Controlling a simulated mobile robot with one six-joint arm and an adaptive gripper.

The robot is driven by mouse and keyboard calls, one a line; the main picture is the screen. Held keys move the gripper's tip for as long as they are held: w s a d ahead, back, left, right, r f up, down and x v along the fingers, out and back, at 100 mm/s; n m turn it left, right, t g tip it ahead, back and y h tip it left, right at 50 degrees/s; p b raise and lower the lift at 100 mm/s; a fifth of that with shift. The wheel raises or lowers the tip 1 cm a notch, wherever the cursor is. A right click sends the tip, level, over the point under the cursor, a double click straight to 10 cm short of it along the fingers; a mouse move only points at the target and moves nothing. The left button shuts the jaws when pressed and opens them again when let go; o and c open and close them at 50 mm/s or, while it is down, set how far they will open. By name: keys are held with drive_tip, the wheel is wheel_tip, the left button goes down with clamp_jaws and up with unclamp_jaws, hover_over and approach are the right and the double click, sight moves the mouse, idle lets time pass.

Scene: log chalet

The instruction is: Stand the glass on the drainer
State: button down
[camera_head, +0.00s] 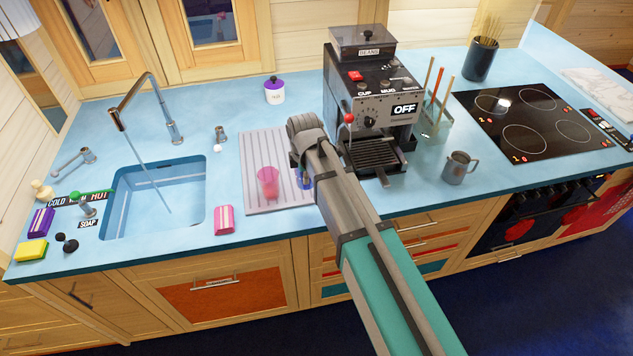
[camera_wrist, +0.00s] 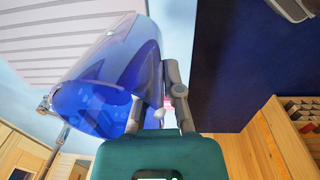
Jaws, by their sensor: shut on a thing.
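My gripper (camera_wrist: 168,100) is shut on a blue see-through glass (camera_wrist: 108,72), which fills the left middle of the wrist view and looks tilted there. In the head view only a sliver of the blue glass (camera_head: 306,184) shows beside my arm, at the drainer's right edge. My wrist hides the rest of it and the fingertips. The ribbed grey drainer (camera_head: 259,148) lies right of the sink; it also shows in the wrist view (camera_wrist: 45,42). I cannot tell whether the glass touches it. A pink glass (camera_head: 268,183) stands upright on the drainer's front half.
The coffee machine (camera_head: 368,100) stands close right of my wrist. The sink (camera_head: 155,195) and its tall tap (camera_head: 150,110) are to the left. A pink-striped block (camera_head: 224,220) lies near the front edge, and a metal mug (camera_head: 458,168) stands right. The drainer's back half is clear.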

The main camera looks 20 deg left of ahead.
drive_tip(key=w+f, duration=0.1)
drive_tip(key=w+b, duration=0.1)
drive_tip(key=w, duration=0.1)
drive_tip(key=w+f+b, duration=0.1)
drive_tip(key=w, duration=0.1)
drive_tip(key=shift+f, duration=0.3)
drive_tip(key=shift+w+d+f+b, duration=0.15)
drive_tip(key=shift+w+f+b, duration=0.8)
drive_tip(key=shift+f+b, duration=0.2)
drive_tip(key=shift+w+d+f+b, duration=0.15)
drive_tip(key=shift+w+f+b, duration=0.8)
drive_tip(key=shift+f+b, duration=0.15)
drive_tip(key=shift+w+f+b, duration=0.45)
drive_tip(key=shift+f+b, duration=1.55)
drive_tip(key=shift+f, duration=0.05)
drive_tip(key=shift+f, duration=0.1)
